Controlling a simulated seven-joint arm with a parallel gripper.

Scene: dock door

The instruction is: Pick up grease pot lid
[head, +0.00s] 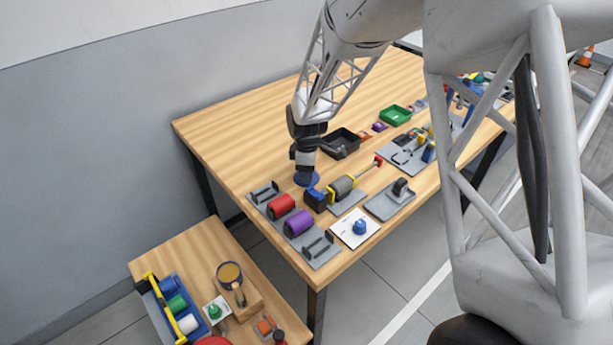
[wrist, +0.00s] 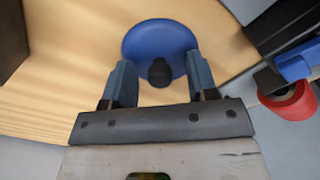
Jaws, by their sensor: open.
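The grease pot lid is a round blue disc (wrist: 160,38) with a black knob (wrist: 159,72) on it. It lies flat on the wooden table, and in the head view it shows as a blue disc (head: 307,180) right under my gripper (head: 305,170). In the wrist view my gripper (wrist: 159,66) is open, with the knob between its two blue-grey fingers and clear space on both sides. I cannot tell how far the fingertips are above the disc. An open pot (head: 229,273) with a tan filling stands on the lower table.
A grey rack (head: 318,256) with red and purple rolls lies in front of the lid. A yellow and grey tool (head: 343,188) is close on the right. A black bin (head: 341,143) stands behind. The table's left part is bare.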

